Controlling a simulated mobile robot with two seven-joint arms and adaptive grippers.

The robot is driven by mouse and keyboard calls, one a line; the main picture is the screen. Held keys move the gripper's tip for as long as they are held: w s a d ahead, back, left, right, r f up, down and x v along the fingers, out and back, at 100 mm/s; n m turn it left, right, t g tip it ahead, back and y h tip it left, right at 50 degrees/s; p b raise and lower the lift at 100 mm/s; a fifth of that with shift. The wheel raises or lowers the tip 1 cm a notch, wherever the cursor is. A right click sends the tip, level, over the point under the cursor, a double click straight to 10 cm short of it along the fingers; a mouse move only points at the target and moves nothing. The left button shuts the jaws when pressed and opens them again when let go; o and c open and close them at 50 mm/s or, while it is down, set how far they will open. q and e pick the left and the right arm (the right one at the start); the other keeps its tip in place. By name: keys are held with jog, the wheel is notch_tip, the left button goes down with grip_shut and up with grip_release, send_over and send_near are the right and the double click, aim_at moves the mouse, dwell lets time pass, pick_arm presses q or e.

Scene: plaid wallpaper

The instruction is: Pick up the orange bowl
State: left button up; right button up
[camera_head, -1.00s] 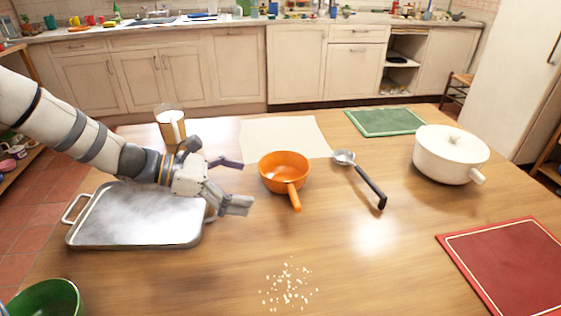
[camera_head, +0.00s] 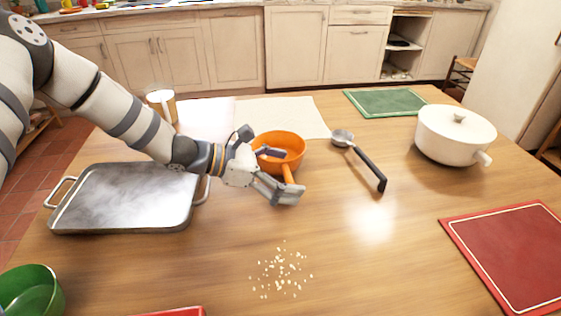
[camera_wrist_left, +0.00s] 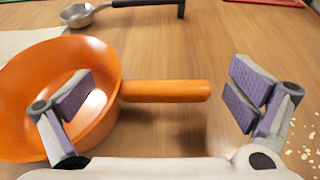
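The orange bowl (camera_head: 289,142) has a short handle and stands upright on the wooden table, near the middle of the head view. It also shows in the left wrist view (camera_wrist_left: 98,58), with its handle pointing right. I cannot tell whether either finger touches the bowl. My right gripper is not in view.
A metal ladle (camera_head: 360,160) lies right of the bowl, with a white lidded pot (camera_head: 452,137) farther right. A metal tray (camera_head: 122,198) is at left under my arm. A mug (camera_head: 161,101) stands behind it.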

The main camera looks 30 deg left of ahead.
pick_arm(q)
jog(key=c, duration=1.4)
jog(key=shift+r, duration=0.1)
